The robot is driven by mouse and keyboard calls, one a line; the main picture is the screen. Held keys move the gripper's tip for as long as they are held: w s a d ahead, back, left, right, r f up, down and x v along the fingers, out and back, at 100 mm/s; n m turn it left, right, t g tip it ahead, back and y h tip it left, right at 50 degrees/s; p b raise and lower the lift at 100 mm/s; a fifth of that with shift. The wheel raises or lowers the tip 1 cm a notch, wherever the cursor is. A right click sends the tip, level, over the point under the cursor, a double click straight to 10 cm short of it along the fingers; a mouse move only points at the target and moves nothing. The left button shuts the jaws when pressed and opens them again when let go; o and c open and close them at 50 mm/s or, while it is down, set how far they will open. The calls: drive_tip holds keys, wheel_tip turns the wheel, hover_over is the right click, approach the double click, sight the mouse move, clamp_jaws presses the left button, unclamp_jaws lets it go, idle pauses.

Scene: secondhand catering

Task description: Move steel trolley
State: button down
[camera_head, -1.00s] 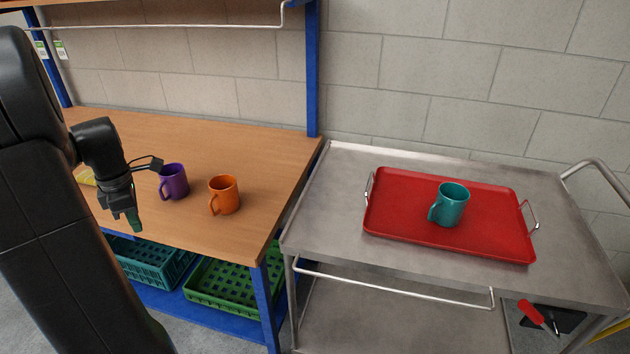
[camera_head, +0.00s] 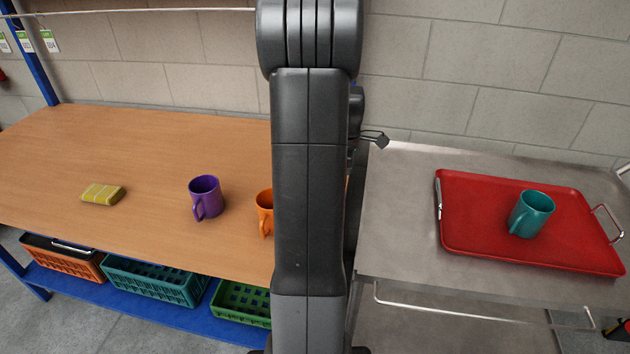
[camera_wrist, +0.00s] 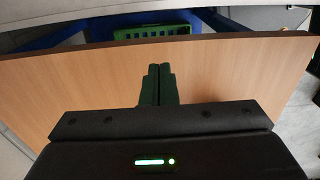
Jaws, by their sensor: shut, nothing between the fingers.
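The steel trolley (camera_head: 395,230) stands to the right of the wooden bench, its top at about the same height. A steel bar handle (camera_head: 470,310) runs along its front side. A red tray (camera_head: 470,220) with wire handles lies on its top, and a teal mug (camera_head: 531,214) stands on the tray. My arm blocks the middle of the head view and hides my gripper there. In the wrist view my gripper (camera_wrist: 158,70) is shut and empty, with its dark green fingers over the wooden bench top.
The wooden bench (camera_head: 140,150) carries a purple mug (camera_head: 205,198), an orange mug (camera_head: 264,212) partly behind my arm, and a yellow sponge (camera_head: 103,194). Orange (camera_head: 65,258), teal (camera_head: 150,281) and green (camera_head: 240,302) crates sit on the blue shelf below. A block wall stands behind.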

drive_tip(key=f, duration=0.6)
drive_tip(key=shift+d, duration=0.25)
drive_tip(key=d, duration=0.2)
drive_tip(key=s+d, duration=0.1)
drive_tip(key=d, duration=0.1)
drive_tip(key=shift+r, duration=0.15)
